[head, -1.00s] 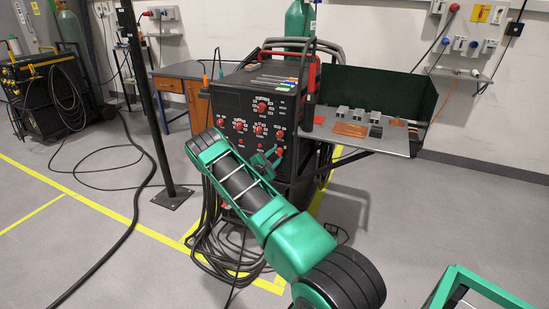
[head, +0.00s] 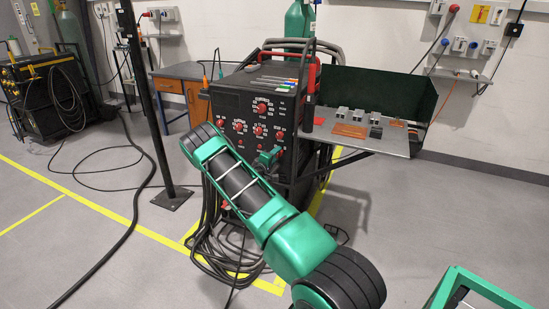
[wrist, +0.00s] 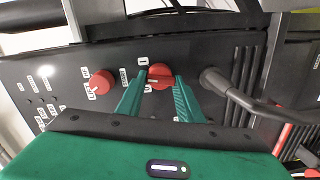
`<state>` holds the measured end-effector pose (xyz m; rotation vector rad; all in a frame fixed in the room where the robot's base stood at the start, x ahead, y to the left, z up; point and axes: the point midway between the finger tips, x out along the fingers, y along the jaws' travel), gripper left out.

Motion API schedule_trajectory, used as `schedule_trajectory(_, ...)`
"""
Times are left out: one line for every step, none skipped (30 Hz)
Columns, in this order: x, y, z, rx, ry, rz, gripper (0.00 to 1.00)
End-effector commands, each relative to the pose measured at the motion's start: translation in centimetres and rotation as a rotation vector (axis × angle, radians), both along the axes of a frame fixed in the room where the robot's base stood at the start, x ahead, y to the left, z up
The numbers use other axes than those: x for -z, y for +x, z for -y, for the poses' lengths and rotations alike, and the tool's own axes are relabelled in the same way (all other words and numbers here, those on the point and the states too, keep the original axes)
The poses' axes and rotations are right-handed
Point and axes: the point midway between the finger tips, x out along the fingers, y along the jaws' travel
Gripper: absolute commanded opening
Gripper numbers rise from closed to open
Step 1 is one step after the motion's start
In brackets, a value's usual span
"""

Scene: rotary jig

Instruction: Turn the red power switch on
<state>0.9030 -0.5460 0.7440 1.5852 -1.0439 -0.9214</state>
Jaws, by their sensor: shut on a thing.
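The red power switch (wrist: 160,77) is a round red knob on the dark panel of the machine, with small white labels beside it, one reading "I". In the wrist view my gripper (wrist: 160,84) has its two green fingers on either side of the knob, shut on it. A pale mark shows on the knob's left part; its exact setting is hard to read. In the head view my gripper (head: 269,157) is at the right side of the panel's front and hides the switch.
Another red knob (wrist: 100,82) sits left of the switch. A black cable plug (wrist: 214,78) sticks out close on the right. The black machine (head: 236,105) carries several more red knobs. A metal side table (head: 372,139) is to its right; cables (head: 220,245) lie below.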

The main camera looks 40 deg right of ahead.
Motion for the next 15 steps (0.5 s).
schedule_trajectory(-0.2,0.02,0.01,-0.001,0.014,0.042,0.11)
schedule_trajectory(-0.18,-0.01,0.02,0.0,0.025,0.068,0.11)
schedule_trajectory(-0.16,-0.04,0.02,0.0,0.04,0.101,0.11)
schedule_trajectory(-0.16,-0.06,0.02,0.001,0.05,0.127,0.11)
schedule_trajectory(-0.16,-0.08,0.02,0.0,0.061,0.152,0.11)
schedule_trajectory(-0.15,-0.09,0.02,0.0,0.076,0.185,0.11)
schedule_trajectory(-0.15,-0.09,0.02,0.0,0.085,0.209,0.11)
schedule_trajectory(-0.16,-0.11,0.02,0.0,0.095,0.231,0.11)
schedule_trajectory(-0.16,-0.13,0.03,0.0,0.108,0.262,0.11)
schedule_trajectory(-0.16,-0.15,0.03,0.001,0.116,0.283,0.11)
schedule_trajectory(-0.16,-0.16,0.04,0.001,0.126,0.304,0.11)
schedule_trajectory(-0.16,-0.17,0.04,0.001,0.137,0.331,0.11)
schedule_trajectory(-0.16,-0.17,0.04,0.001,0.145,0.35,0.11)
schedule_trajectory(-0.14,-0.18,0.05,0.001,0.152,0.366,0.11)
schedule_trajectory(-0.13,-0.19,0.05,0.0,0.162,0.389,0.11)
